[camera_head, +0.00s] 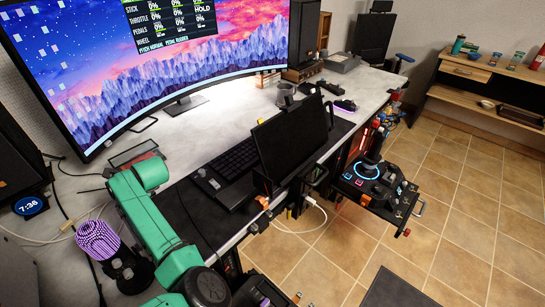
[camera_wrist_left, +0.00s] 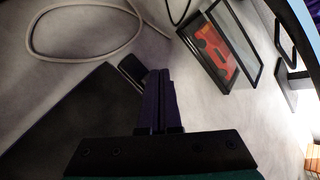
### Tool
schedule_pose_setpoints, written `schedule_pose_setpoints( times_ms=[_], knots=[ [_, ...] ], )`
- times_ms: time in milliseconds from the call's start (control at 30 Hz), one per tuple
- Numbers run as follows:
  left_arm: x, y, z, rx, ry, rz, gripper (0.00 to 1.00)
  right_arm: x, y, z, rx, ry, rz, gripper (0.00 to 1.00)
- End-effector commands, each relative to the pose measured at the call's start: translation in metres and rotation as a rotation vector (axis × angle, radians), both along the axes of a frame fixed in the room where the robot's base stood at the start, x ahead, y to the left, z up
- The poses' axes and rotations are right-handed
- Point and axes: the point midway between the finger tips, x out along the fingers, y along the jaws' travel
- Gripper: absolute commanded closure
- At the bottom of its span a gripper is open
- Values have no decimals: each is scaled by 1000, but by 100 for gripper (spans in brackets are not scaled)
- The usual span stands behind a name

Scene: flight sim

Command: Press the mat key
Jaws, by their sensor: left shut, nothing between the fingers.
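My left gripper (camera_wrist_left: 158,75) is shut and empty in the left wrist view, its two dark purple fingers held together over the desk. A small black rounded block (camera_wrist_left: 131,69) lies beside the fingertips at the corner of a dark mat (camera_wrist_left: 60,125); it may be the mat key, but no marking is readable. I cannot tell whether the fingers touch it. In the head view my green left arm reaches over the desk's near left part and hides the fingertips. The dark mat (camera_head: 175,215) shows beside it. I cannot make out my right gripper.
A framed box with a red picture (camera_wrist_left: 213,52) stands near the fingers, and a pale cable (camera_wrist_left: 80,8) loops nearby. The monitor (camera_head: 150,70) stands behind. A purple striped object (camera_head: 97,241), keyboard (camera_head: 233,161) and dark screen (camera_head: 285,140) flank the arm.

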Motion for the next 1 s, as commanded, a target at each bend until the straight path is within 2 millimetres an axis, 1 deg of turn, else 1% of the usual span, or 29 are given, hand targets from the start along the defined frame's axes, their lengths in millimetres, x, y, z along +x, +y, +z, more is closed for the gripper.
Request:
schedule_pose_setpoints(
  times_ms=[33,100,333,433,833,900,1000],
  knots=[
    [0,0,7,0,-1,1,100,0,0,5,0,0,0,100],
    [0,0,9,0,-1,1,100,0,0,6,0,0,0,100],
    [0,0,9,0,-1,1,100,0,0,5,0,0,0,100],
    [0,0,13,0,-1,0,100,0,0,8,0,0,0,100],
    [1,-1,63,-3,-2,-1,100,0,0,39,0,0,0,100],
    [1,-2,69,-4,-3,-1,100,0,0,43,0,0,0,100],
    [1,-2,69,-5,-1,-2,100,0,0,42,0,0,0,100]
  ],
)
